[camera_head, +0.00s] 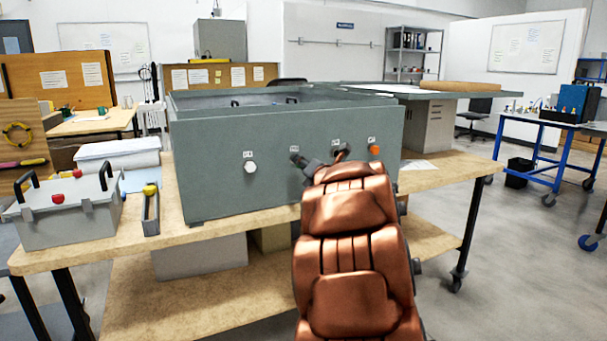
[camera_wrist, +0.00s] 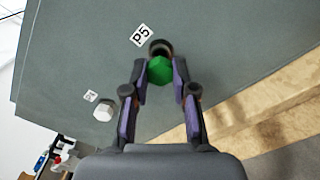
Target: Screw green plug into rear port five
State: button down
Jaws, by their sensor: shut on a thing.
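The green plug (camera_wrist: 159,71) is between the fingertips of my gripper (camera_wrist: 160,82) in the wrist view, and the jaws are shut on it. Directly behind it is a dark round port (camera_wrist: 160,47) beside the label P5 (camera_wrist: 142,35) on the grey housing (camera_wrist: 215,50). The plug lines up closely with the port; I cannot tell how far it is inside. In the head view my gripper (camera_head: 318,162) is at the housing's panel (camera_head: 215,160), and the arm hides the plug and port.
A white plug (camera_head: 250,167) sits in the panel to the left, and an orange plug (camera_head: 375,149) to the right. The housing stands on a wooden bench (camera_head: 230,217). A grey toolbox (camera_head: 70,212) and a small narrow bin (camera_head: 150,212) stand left of it.

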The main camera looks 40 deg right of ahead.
jog(key=n+b, duration=0.2)
jog(key=b, duration=0.1)
jog(key=shift+w+n+b, duration=0.1)
jog(key=shift+n+b, duration=0.2)
jog(key=shift+n, duration=0.1)
dwell(0.5)
jog(key=shift+d+r, duration=0.1)
dwell(0.4)
jog(key=shift+w+d, duration=0.2)
jog(key=shift+w, duration=0.45)
dwell(1.7)
jog(key=c, duration=1.5)
grip_release()
grip_shut()
